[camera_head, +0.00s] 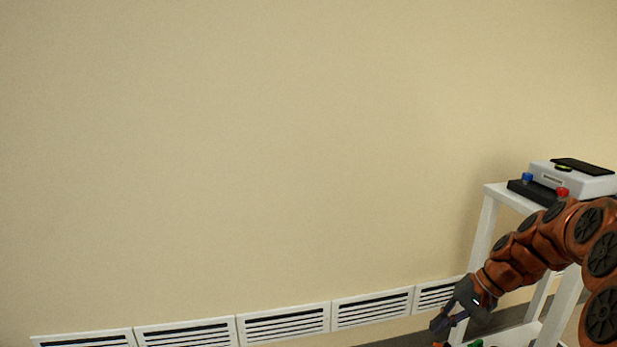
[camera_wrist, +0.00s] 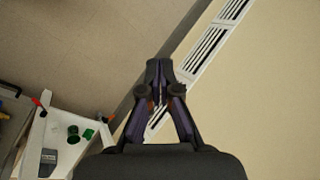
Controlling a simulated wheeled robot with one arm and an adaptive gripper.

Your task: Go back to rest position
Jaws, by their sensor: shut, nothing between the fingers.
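My gripper (camera_head: 441,325) hangs at the end of my orange-brown arm at the lower right of the head view, angled down and to the left. In the wrist view my gripper (camera_wrist: 158,66) points up the picture with its fingertips together and nothing between them. Behind the fingers are the floor and the beige wall. My gripper touches nothing that I can make out.
A white stand (camera_head: 487,222) is at the right, partly behind my arm, with a grey-white device (camera_head: 590,180) on top. In the wrist view a white shelf (camera_wrist: 97,151) carries green items (camera_wrist: 73,130). White vents (camera_head: 284,324) line the wall's base. The wall above is bare.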

